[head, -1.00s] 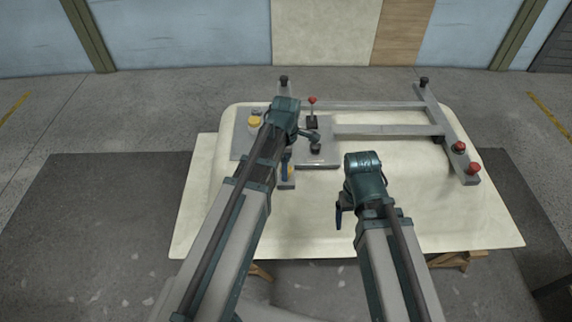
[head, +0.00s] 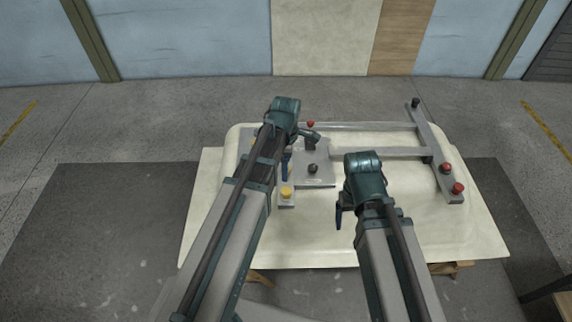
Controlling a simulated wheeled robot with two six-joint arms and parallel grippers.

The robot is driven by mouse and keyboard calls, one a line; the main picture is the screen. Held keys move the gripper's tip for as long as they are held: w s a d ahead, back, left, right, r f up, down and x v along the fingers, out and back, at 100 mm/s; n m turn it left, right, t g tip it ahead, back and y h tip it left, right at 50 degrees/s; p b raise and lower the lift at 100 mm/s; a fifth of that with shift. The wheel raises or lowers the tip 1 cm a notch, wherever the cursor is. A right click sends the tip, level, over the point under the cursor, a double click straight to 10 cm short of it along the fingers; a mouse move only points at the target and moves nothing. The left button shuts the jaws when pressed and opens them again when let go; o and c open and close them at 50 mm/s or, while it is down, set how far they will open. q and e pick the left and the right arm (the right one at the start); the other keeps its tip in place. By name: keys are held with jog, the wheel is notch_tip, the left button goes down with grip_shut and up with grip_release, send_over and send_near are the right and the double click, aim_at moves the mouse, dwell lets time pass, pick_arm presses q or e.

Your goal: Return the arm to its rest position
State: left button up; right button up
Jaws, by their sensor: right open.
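My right arm comes up from the bottom of the head view, and its dark teal wrist bends down over the pale shell (head: 420,220). The tip of my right gripper (head: 338,216) shows as a narrow blue and dark part left of the wrist; it is open, with nothing seen in it. My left arm reaches further over the shell. A blue part of my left gripper (head: 285,166) shows beside the arm, but its jaws are mostly hidden. I cannot tell whether it touches anything.
A grey bar frame (head: 385,152) with red knobs (head: 458,188) lies over the shell's right side. A grey plate (head: 315,178) with a dark knob (head: 313,168) lies near the middle, beside a yellow knob (head: 286,191). The shell's front right is bare.

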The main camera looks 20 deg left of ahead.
aim_at(286, 190)
pick_arm(q)
jog(key=shift+r+p, duration=0.4)
jog(key=shift+r, duration=0.45)
pick_arm(e)
jog(key=shift+r, duration=0.9)
pick_arm(q)
jog(key=shift+f, duration=0.2)
pick_arm(e)
jog(key=shift+f, duration=0.25)
pick_arm(q)
notch_tip(286, 190, down, 13)
jog(key=b, duration=1.3)
jog(key=shift+f, duration=0.1)
pick_arm(e)
notch_tip(286, 190, down, 13)
jog(key=shift+r, duration=0.1)
